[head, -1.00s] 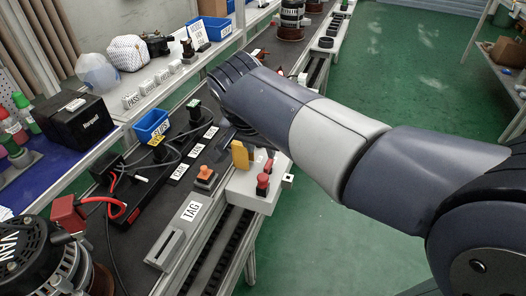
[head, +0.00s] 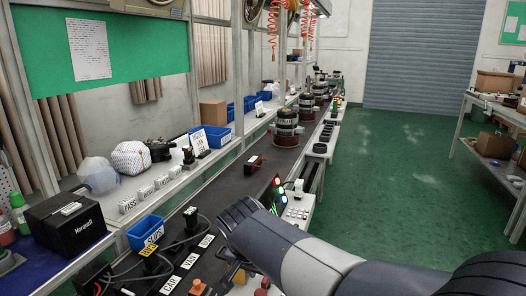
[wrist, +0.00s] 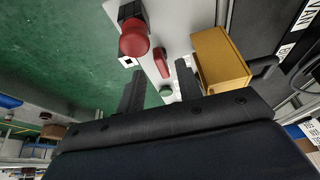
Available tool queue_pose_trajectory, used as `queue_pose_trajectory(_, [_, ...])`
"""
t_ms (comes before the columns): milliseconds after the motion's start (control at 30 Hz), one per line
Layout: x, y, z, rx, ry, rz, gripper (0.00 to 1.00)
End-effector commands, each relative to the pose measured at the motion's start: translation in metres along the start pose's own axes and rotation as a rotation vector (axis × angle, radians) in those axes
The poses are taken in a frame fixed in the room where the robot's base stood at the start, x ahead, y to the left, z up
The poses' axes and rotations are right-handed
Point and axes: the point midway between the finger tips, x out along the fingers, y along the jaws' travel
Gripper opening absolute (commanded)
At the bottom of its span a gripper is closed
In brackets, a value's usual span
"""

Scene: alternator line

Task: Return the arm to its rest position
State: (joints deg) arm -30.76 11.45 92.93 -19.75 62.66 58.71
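My gripper (wrist: 158,78) shows in the wrist view with two dark fingers apart and nothing between them. It hangs above a light grey control box (wrist: 178,28). A red mushroom button (wrist: 133,38) lies to the left of the fingers, and a yellow box (wrist: 220,60) to the right. A red lever (wrist: 161,62) and a green button (wrist: 166,90) show between the fingers, beyond them. In the head view my arm (head: 310,262) reaches in from the lower right over the bench edge, and its wrist hides most of the gripper.
A dark conveyor (head: 268,150) runs away along the bench, with alternators (head: 287,128) standing on it. A blue bin (head: 146,232), a black labelled box (head: 65,225) and lit indicator lamps (head: 277,190) are near the arm. The green floor (head: 400,160) on the right is clear.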

Motion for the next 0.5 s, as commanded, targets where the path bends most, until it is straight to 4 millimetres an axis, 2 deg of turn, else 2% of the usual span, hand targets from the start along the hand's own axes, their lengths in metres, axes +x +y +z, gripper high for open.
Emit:
queue_pose_trajectory(33, [0.013, 0.001, 0.001, 0.001, -0.002, 0.004, 0.34])
queue_pose_trajectory(200, [0.037, 0.001, 0.001, 0.000, -0.002, 0.002, 0.34])
queue_pose_trajectory(500, [0.034, 0.001, 0.000, -0.053, -0.001, -0.024, 0.34])
